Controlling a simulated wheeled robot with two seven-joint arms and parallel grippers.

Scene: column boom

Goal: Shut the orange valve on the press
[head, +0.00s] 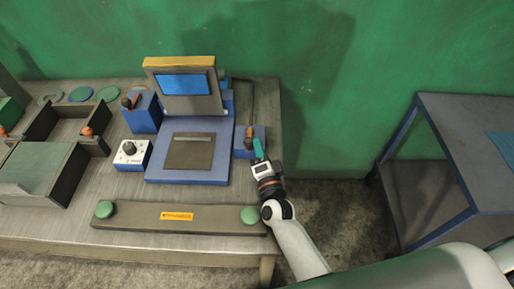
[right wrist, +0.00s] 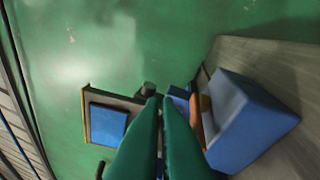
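The press (head: 186,158) stands on the bench with a blue base and a tilted screen. A small blue box (head: 242,153) at its right side carries an orange lever-like valve handle (head: 249,133). My right gripper (head: 257,146) is beside this handle, its green fingers pointing at the back of the bench. In the right wrist view the fingers (right wrist: 165,101) lie close together with nothing seen between them. The orange handle (right wrist: 208,122) is just right of them, partly hidden, against the blue box (right wrist: 250,115). Contact cannot be told. My left gripper is out of view.
Another blue box (head: 142,113) with an orange-tipped lever stands left of the press, behind a white dial box (head: 131,154). A bar with two green buttons (head: 180,217) lies along the front. Trays (head: 40,172) fill the left. A grey side table (head: 455,115) stands right.

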